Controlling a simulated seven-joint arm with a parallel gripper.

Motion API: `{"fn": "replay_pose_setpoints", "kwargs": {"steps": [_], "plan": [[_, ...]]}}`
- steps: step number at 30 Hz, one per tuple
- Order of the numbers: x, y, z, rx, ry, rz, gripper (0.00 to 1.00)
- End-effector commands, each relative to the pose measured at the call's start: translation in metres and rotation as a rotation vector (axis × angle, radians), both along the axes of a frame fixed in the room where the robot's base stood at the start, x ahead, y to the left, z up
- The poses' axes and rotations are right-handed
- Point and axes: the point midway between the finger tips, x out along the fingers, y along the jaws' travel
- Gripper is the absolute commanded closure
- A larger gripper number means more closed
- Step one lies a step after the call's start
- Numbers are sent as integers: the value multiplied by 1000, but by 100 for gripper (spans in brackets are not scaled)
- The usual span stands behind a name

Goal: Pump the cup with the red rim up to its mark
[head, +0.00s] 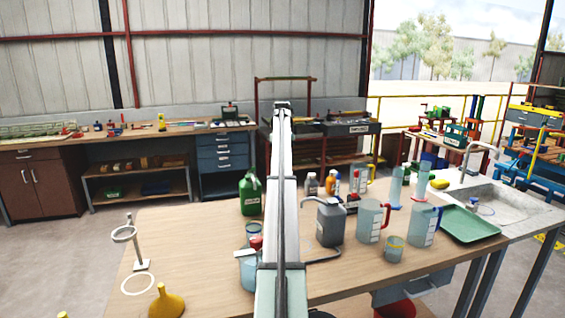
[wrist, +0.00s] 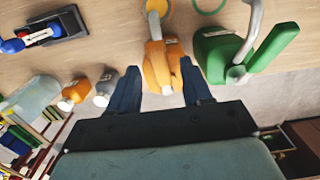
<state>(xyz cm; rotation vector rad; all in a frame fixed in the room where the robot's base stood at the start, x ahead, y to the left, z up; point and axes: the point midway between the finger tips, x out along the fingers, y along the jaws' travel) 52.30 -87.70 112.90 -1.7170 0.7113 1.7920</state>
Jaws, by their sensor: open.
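No cup with a clearly red rim shows. In the head view a clear cup (head: 249,272) stands left of my arm, which partly hides it; a red piece (head: 256,243) shows above it, and I cannot tell whether it is a rim. In the wrist view my gripper (wrist: 160,88) is open, with an orange container (wrist: 160,65) with a grey spout between its fingers; contact is unclear. A yellow ring shows at its spout. A green container (wrist: 222,55) with a grey spout is to the right. My arm hides the gripper in the head view.
A grey canister (head: 330,225), a red-handled jug (head: 372,222), a blue-handled jug (head: 423,226) and a small cup (head: 395,249) stand right of my arm. A green tray (head: 470,224) lies by the sink. A yellow funnel (head: 166,303) and ring stand (head: 140,262) are left. The left tabletop is mostly clear.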

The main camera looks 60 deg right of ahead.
Motion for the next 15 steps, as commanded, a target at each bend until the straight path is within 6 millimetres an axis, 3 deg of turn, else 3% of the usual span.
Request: {"fn": "replay_pose_setpoints", "kwargs": {"steps": [9, 15], "plan": [[2, -3, 45, -1, -1, 0, 51], [2, -2, 63, 1, 1, 0, 51]]}}
